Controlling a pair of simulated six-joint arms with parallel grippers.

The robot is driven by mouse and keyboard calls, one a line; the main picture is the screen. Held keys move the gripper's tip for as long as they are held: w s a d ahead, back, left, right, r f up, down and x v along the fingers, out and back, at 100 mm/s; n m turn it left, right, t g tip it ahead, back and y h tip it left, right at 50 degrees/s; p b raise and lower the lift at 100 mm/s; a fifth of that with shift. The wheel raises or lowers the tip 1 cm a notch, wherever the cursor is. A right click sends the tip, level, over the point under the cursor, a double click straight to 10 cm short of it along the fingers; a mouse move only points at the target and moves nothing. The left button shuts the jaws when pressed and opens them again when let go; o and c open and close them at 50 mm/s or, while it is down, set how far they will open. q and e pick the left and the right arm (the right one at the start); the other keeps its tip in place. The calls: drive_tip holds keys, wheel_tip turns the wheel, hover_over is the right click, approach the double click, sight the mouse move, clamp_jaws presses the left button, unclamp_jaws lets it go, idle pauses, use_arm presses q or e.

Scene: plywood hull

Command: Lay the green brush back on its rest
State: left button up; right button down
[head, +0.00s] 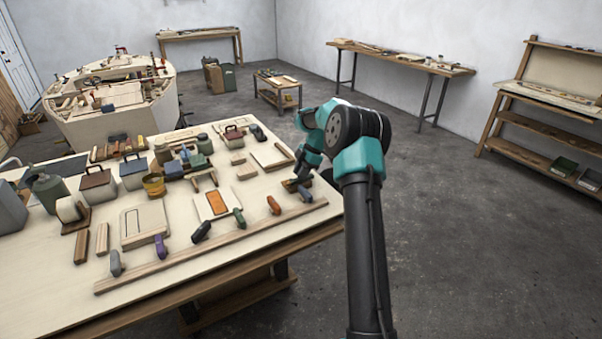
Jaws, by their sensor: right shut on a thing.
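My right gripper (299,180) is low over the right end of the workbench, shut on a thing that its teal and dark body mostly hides. I take this thing to be the green brush, but its colour and bristles cannot be made out. A small dark brown wooden piece (289,186), perhaps the rest, lies on the bench right under the gripper. Whether the held thing touches it cannot be told. A separate green-handled tool (239,217) lies by the front wooden strip, apart from the gripper. My left gripper is not in view.
Along the front strip (190,255) lie several tools, including an orange-handled one (273,204) and a blue-grey one (305,194) close to my gripper. Boxes, cans and blocks crowd the bench's back left. A flat panel (272,156) lies behind the gripper.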

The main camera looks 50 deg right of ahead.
drive_tip(key=shift+f, duration=0.1)
idle(0.5)
idle(0.3)
drive_tip(key=c, duration=0.9)
unclamp_jaws()
drive_tip(key=v, duration=1.7)
drive_tip(key=shift+r, duration=0.25)
